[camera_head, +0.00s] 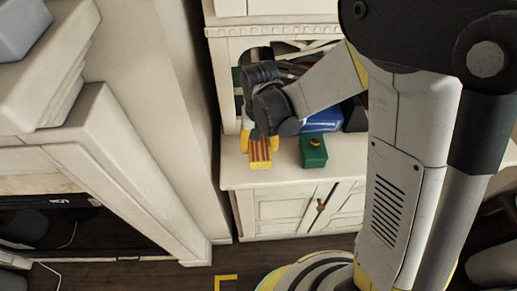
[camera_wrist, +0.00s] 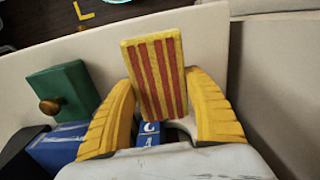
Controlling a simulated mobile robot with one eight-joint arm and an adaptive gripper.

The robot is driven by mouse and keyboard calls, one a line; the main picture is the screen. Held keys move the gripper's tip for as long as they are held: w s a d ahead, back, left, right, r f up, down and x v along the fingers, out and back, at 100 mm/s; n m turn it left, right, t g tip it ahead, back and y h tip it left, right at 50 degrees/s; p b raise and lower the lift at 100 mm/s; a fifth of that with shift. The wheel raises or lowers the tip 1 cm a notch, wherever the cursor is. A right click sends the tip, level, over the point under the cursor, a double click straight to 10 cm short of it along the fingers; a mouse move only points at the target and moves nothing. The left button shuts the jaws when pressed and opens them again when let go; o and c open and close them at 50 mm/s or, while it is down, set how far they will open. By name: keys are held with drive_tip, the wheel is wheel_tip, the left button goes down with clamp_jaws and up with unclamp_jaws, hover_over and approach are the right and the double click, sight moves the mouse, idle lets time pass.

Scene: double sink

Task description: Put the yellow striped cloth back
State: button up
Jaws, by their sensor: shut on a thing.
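The yellow striped cloth (camera_wrist: 157,75) is a stiff-looking yellow rectangle with dark red stripes. In the wrist view it stands between the two yellow fingers of my gripper (camera_wrist: 165,112), which are shut on it. In the head view the cloth (camera_head: 260,152) shows at the front left of the white cabinet top (camera_head: 235,176), below my dark wrist. My gripper (camera_head: 259,142) is mostly hidden there by the wrist. I cannot tell whether the cloth touches the cabinet top.
A green box with a brown knob (camera_head: 314,151) stands right of the cloth; the box also shows in the wrist view (camera_wrist: 63,92). A blue box (camera_head: 323,120) lies behind it. A wall panel borders the cabinet's left side. The front strip of the top is mostly clear.

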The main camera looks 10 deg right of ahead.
sight(259, 154)
drive_tip(key=shift+w+f, duration=0.2)
drive_tip(key=shift+f+b, duration=1)
drive_tip(key=shift+f, duration=0.85)
drive_tip(key=shift+f, duration=0.1)
drive_tip(key=shift+f, duration=0.15)
drive_tip(key=o, duration=1.2)
drive_tip(key=shift+r, duration=0.2)
